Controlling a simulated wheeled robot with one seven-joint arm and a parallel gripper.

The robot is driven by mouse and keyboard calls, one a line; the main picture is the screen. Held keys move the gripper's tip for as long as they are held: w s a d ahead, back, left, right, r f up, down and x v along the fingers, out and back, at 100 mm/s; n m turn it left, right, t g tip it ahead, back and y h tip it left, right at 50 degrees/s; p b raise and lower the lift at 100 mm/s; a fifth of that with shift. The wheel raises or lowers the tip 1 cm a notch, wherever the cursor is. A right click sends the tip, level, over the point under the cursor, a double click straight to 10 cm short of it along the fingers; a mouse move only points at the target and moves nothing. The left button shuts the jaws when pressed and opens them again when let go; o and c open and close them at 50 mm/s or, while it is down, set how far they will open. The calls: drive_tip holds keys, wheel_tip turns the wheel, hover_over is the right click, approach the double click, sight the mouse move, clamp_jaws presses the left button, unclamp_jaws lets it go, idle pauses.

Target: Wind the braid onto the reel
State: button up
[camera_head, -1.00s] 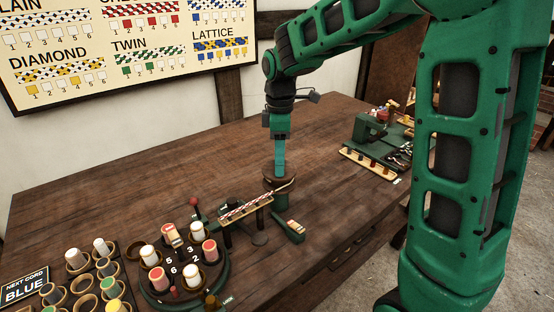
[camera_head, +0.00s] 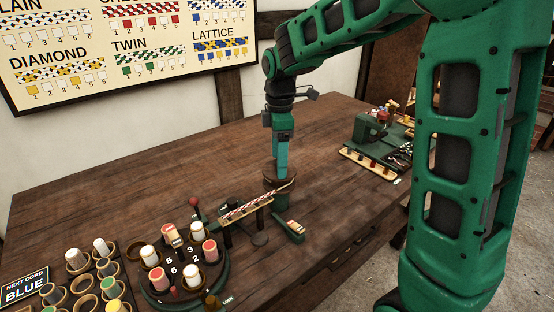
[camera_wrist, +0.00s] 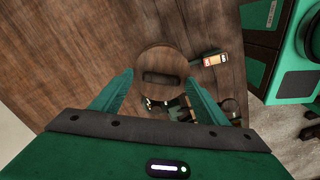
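The reel (camera_head: 278,186) is a brown wooden drum with a round top, upright near the table's right edge. In the wrist view its top disc (camera_wrist: 150,62) shows a dark slot across it. The red-and-white braid (camera_head: 243,208) lies along a small wooden guide and runs up to the reel. My gripper (camera_head: 281,172) points down at the reel. In the wrist view my gripper (camera_wrist: 160,92) is open, its two teal fingers apart on either side of the disc. Whether the fingertips touch the reel cannot be told.
A round braiding stand (camera_head: 183,270) with several red and white bobbins is at front left, beside a bobbin rack (camera_head: 85,285). A small green tool with a cream-and-orange top (camera_head: 291,230) lies by the reel. A green bench device (camera_head: 370,130) stands far right. The table's back left is clear.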

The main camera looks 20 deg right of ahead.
wheel_tip(320, 180, up, 11)
drive_tip(key=shift+f, duration=0.2)
idle(0.6)
drive_tip(key=s+d+f+m, duration=0.4)
drive_tip(key=s+d+m, duration=0.7)
drive_tip(key=s+d, duration=0.25)
drive_tip(key=s+d+f+m, duration=0.2)
drive_tip(key=s+m, duration=0.3)
drive_tip(key=s, duration=0.4)
drive_tip(key=s+d+f+m, duration=0.1)
drive_tip(key=s+f+m, duration=0.4)
drive_tip(key=s, duration=0.4)
drive_tip(key=shift+d+f+m, duration=0.15)
drive_tip(key=shift+d+m, duration=0.2)
drive_tip(key=shift+m, duration=0.15)
drive_tip(key=shift+w, duration=0.1)
